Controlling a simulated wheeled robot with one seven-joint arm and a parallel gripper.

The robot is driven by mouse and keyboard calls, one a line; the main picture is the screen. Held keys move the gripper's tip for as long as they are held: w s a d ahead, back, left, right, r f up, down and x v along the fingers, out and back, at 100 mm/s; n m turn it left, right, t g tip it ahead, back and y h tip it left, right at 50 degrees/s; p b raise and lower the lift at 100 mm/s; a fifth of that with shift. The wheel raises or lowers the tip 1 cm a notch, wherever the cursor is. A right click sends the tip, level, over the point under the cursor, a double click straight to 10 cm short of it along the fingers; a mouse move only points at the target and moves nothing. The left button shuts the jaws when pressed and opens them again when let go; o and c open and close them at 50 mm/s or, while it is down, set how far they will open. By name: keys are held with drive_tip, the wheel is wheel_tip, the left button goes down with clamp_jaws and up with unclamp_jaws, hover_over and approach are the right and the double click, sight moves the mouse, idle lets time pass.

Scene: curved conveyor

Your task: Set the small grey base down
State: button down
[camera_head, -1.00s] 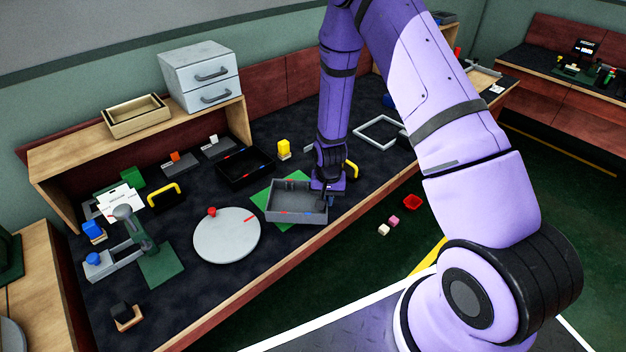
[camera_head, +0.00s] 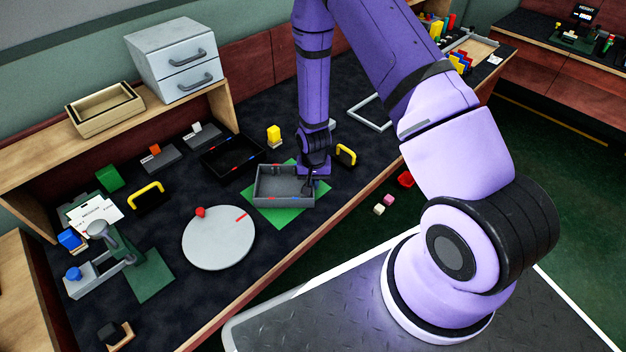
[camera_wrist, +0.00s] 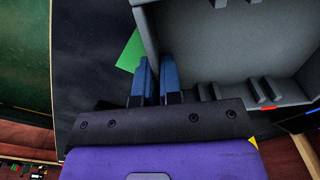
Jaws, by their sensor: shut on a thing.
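The small grey base (camera_head: 270,201) is an open grey box with low walls and red and blue marks on its rim. In the head view it is over the green mat (camera_head: 281,219), with green showing in front of and behind it. I cannot tell whether it touches the mat. My gripper (camera_head: 308,180) points down at the base's right end. In the wrist view the two blue fingers of my gripper (camera_wrist: 157,70) are shut on a wall of the grey base (camera_wrist: 205,45). Small upright ribs show inside the base. The green mat (camera_wrist: 128,52) shows beside the fingers.
A black tray (camera_head: 232,157) and a yellow block (camera_head: 273,134) stand behind the base. A yellow-and-black handle piece (camera_head: 346,155) lies to its right. A round grey disc (camera_head: 215,240) with a red knob lies to its left. The table's wooden front edge is near.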

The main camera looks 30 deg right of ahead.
drive_tip(key=shift+f, duration=0.1)
drive_tip(key=c, duration=1.3)
unclamp_jaws()
drive_tip(key=s+r+n+t, duration=0.1)
drive_tip(key=s+r, duration=0.1)
drive_tip(key=r, duration=1.7)
drive_tip(key=s+r+n+t, duration=0.2)
drive_tip(key=s+r, duration=0.1)
drive_tip(key=r, duration=1.6)
drive_tip(key=s+r, duration=0.5)
drive_tip(key=s, duration=0.1)
drive_tip(key=s+r+n+t, duration=0.1)
drive_tip(key=s+r, duration=0.4)
drive_tip(key=s, duration=0.2)
drive_tip(key=s+d+r+n+t, duration=0.1)
drive_tip(key=s+r, duration=0.4)
drive_tip(key=s, duration=0.1)
drive_tip(key=shift+s+d+r, duration=0.1)
drive_tip(key=shift+s+r, duration=0.05)
drive_tip(key=shift+r, duration=0.1)
